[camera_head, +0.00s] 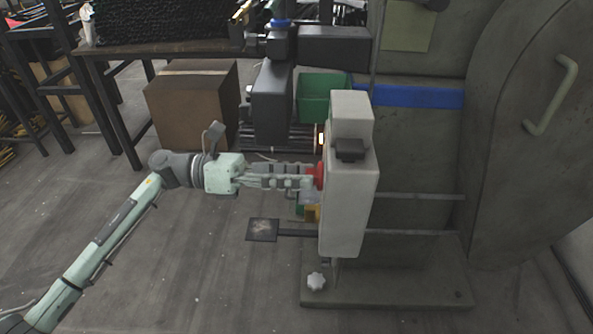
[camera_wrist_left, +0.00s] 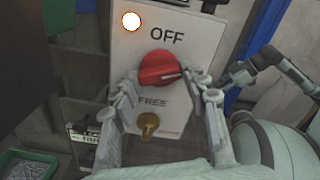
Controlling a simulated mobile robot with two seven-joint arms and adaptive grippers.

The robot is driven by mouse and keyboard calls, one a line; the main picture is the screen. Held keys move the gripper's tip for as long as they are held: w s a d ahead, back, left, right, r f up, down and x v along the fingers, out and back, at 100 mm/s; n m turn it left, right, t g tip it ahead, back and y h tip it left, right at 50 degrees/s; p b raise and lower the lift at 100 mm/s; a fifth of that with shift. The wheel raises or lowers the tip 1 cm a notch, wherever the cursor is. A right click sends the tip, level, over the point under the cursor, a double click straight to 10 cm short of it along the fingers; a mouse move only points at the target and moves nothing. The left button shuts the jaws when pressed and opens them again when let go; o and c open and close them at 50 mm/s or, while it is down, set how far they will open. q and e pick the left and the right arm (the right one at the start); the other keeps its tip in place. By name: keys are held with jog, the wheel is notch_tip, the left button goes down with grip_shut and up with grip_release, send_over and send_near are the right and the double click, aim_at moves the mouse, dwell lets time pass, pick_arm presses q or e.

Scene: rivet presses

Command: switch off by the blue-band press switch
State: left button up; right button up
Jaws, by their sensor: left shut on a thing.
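The blue band (camera_head: 420,96) runs across the grey press behind a pale switch box (camera_head: 348,215). A red rotary knob (camera_wrist_left: 160,67) is on the face of the switch box, below the word OFF and above the word FREE. In the head view only part of the knob (camera_head: 319,175) shows. My left gripper (camera_head: 311,178) reaches it from the left and is shut on it. In the left wrist view its fingers (camera_wrist_left: 167,90) stand on both sides of the knob. The knob's grip lies roughly level. My right gripper is not in view.
A lamp (camera_wrist_left: 131,21) glows above the knob, and a brass key (camera_wrist_left: 148,125) sits below it. A dark plate (camera_head: 262,230) sticks out left of the box. A cardboard box (camera_head: 190,105) and a green bin (camera_head: 323,97) stand behind. The floor at left is open.

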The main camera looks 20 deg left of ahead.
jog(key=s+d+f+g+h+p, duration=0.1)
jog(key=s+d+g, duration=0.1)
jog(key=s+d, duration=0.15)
pick_arm(q)
jog(key=shift+n+p, duration=3.1)
jog(key=shift+n, duration=3.6)
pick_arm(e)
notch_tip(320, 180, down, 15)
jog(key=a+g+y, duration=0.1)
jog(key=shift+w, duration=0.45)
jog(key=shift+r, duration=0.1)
pick_arm(q)
jog(key=o, duration=1.2)
jog(key=shift+c, duration=0.2)
jog(key=v, duration=1.2)
